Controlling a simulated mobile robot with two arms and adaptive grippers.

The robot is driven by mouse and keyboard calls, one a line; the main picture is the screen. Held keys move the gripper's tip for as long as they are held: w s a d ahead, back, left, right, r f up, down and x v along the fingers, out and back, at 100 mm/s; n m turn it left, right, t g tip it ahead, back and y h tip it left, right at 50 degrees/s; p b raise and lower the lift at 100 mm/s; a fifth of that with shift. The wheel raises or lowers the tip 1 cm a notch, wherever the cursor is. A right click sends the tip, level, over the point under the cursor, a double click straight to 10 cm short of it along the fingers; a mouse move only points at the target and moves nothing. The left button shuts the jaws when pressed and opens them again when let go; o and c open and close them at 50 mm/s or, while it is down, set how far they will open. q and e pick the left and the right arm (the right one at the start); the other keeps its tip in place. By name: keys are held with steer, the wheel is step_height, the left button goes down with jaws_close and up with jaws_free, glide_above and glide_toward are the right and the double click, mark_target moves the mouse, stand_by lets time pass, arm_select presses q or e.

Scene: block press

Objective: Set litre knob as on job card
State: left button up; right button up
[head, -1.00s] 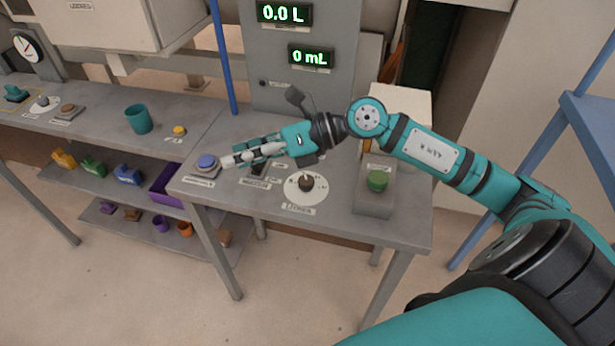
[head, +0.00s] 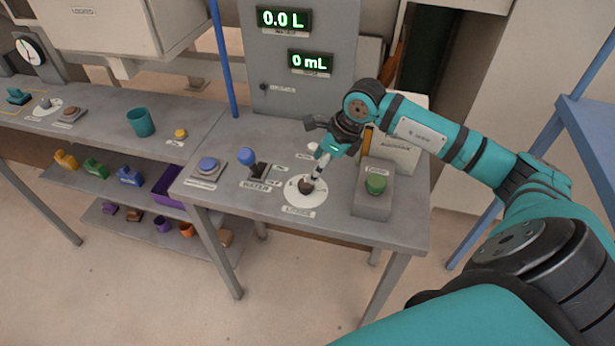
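The litre knob (head: 306,186) is a small dark knob on a round white dial (head: 294,198) on the grey bench, with a label in front of it. The display (head: 284,18) above reads 0.0 L, and a second display (head: 310,62) reads 0 mL. My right gripper (head: 314,178) points down at the knob, its fingertips at or just above it. Whether the fingers grip the knob is too small to tell. A job card is not clearly visible. My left gripper is not in view.
A blue-topped lever (head: 247,157) stands left of the dial, with a blue button (head: 207,164) further left. A green button (head: 375,184) on a grey box stands close to the right. A white box (head: 398,150) is behind the arm. A teal cup (head: 141,122) stands farther left.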

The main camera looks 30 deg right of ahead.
mark_target(306, 183)
steer(key=p+x, duration=0.1)
steer(key=x, duration=0.6)
steer(key=shift+w+a+f, duration=0.1)
steer(key=shift+f, duration=0.15)
steer(key=c, duration=1.1)
steer(key=shift+m, duration=0.3)
steer(key=m+h+b, duration=0.1)
steer(key=m, duration=0.1)
steer(key=m+t+h+b, duration=0.1)
steer(key=m, duration=0.1)
steer(key=shift+a+f+m+b, duration=0.1)
steer(key=shift+m+b, duration=0.2)
steer(key=m+h+b, duration=0.1)
steer(key=m+b, duration=0.1)
steer(key=m, duration=0.2)
steer(key=shift+h, duration=0.3)
steer(key=shift+m+b, duration=0.3)
steer(key=shift+m, duration=0.1)
